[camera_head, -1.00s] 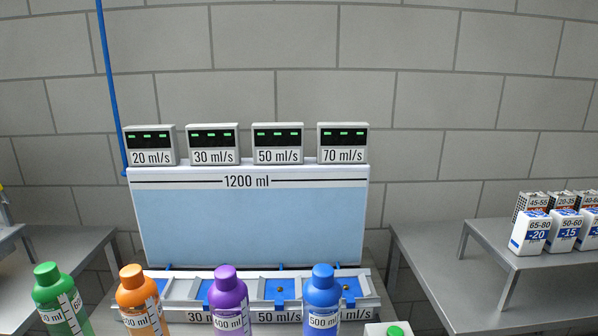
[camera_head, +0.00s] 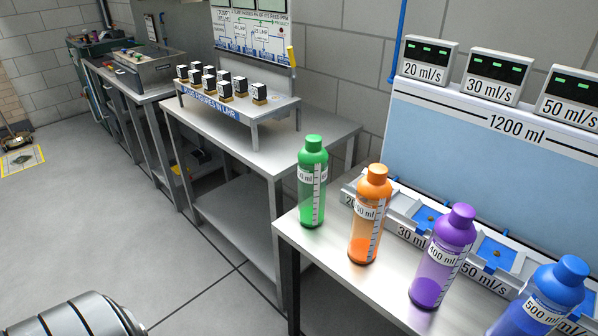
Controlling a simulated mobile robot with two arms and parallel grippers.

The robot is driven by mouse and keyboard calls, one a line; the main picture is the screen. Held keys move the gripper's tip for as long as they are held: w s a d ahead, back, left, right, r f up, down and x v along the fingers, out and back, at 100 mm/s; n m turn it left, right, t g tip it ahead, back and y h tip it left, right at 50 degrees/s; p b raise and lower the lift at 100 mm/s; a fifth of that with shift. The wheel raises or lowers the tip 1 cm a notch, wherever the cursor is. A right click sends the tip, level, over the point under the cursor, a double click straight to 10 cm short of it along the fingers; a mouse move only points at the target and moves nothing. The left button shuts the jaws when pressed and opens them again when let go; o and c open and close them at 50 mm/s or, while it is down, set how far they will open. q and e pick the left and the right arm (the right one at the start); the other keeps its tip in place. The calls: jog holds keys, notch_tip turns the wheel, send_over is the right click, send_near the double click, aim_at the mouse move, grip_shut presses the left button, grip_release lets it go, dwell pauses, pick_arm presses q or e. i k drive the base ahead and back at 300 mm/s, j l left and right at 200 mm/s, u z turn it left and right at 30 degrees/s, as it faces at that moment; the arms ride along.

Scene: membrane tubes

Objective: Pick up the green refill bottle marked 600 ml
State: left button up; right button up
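The green refill bottle (camera_head: 312,190) stands upright at the far left end of the row on the metal table (camera_head: 335,262). Its cap is green and its label is turned, so the number on it cannot be fully read. To its right stand an orange bottle (camera_head: 368,222), a purple bottle (camera_head: 441,262) marked 400 ml and a blue bottle (camera_head: 540,303) marked 500 ml. Neither of my grippers is in view. A rounded metallic part of my arm shows at the lower left, far from the bottles.
Behind the bottles are a tray with slots (camera_head: 408,207) and a tank (camera_head: 450,135) marked 1200 ml. A second metal table (camera_head: 230,172) with a raised shelf of small black-and-white blocks stands further left. The floor (camera_head: 90,230) at left is open.

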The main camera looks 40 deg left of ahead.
aim_at(313, 158)
jog(key=u, duration=1.1)
